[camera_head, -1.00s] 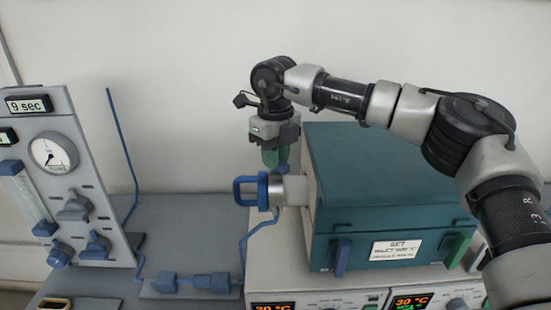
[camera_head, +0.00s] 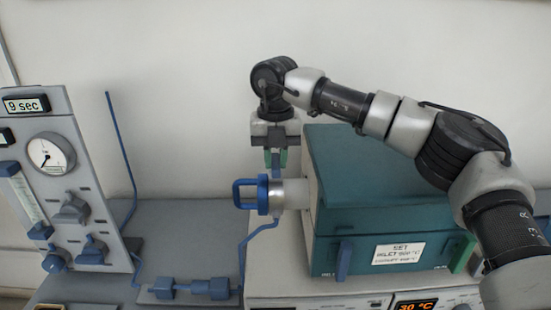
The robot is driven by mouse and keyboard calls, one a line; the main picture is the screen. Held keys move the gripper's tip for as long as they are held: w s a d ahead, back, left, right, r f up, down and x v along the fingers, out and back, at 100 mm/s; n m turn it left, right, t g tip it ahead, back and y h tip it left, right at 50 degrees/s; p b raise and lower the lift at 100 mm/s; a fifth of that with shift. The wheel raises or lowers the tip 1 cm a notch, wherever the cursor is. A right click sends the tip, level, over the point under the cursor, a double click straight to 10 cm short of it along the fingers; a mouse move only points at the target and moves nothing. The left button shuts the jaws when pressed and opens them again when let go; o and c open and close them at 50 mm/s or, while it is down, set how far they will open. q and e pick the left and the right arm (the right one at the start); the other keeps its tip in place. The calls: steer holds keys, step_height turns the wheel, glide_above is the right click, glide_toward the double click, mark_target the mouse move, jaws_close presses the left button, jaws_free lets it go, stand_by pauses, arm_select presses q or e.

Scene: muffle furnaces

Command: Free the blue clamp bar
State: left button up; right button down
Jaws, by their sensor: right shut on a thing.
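The blue clamp bar (camera_head: 276,167) is a small upright blue piece above the metal collar (camera_head: 292,194) on the left side of the teal furnace (camera_head: 385,180). My right gripper (camera_head: 276,160) points down from above, its green fingertips on both sides of the bar, shut on it. The bar's lower end is close to the collar; I cannot tell whether they touch. A blue ring-handled fitting (camera_head: 262,194) sits at the collar's left end. My left gripper is not in view.
A control panel (camera_head: 60,180) with a gauge, knobs and a "9 sec" display stands at the left. A blue tube (camera_head: 243,255) runs from the fitting down to blue couplings (camera_head: 192,288) on the grey bench. A blue handle (camera_head: 344,260) is on the furnace front.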

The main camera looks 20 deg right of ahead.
mark_target(276, 161)
steer(key=shift+r, duration=0.1)
stand_by(0.4)
steer(key=c, duration=1)
jaws_free()
steer(key=shift+c, duration=0.2)
step_height(276, 161, up, 11)
steer(key=shift+f, duration=0.25)
